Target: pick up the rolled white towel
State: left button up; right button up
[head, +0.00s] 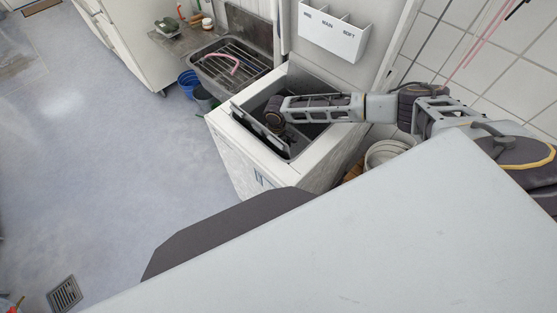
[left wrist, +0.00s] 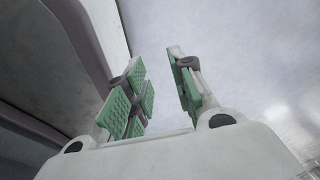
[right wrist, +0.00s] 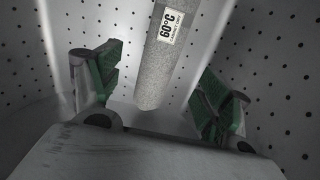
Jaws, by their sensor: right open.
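A rolled towel (right wrist: 160,70), pale speckled grey in the shade, shows in the right wrist view with a white "60°C" label near its top. It lies between the two green-padded fingers of my right gripper (right wrist: 161,78), with gaps on both sides. The right gripper is open. In the head view my right arm reaches down into the open top-loading washer (head: 228,125); the towel is hidden there. My left gripper (left wrist: 157,65) is open and empty over the pale floor in the left wrist view, and out of sight in the head view.
Perforated drum walls (right wrist: 270,60) surround the right gripper closely. A white three-slot holder (head: 333,35) is on the wall behind the washer. A sink (head: 235,65) with a rack is to its left, with buckets (head: 190,80) below. White buckets (head: 385,152) stand right of the washer.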

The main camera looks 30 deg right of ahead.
jog(key=shift+f, duration=0.7)
pick_arm(q)
jog(key=shift+w+d+r, duration=0.1)
jog(key=shift+w+d, duration=0.15)
jog(key=shift+w, duration=0.3)
jog(key=shift+s, duration=0.1)
pick_arm(e)
jog(key=shift+f, duration=0.55)
notch_tip(320, 180, down, 3)
jog(key=shift+s+d+r+b, duration=0.1)
jog(key=shift+r+b, duration=0.05)
jog(key=shift+b, duration=0.25)
jog(key=shift+f, duration=0.7)
pick_arm(q)
jog(key=shift+w+d, duration=0.2)
jog(key=shift+w, duration=0.35)
jog(key=shift+w+d, duration=0.15)
jog(key=shift+w, duration=0.35)
jog(key=shift+s, duration=0.1)
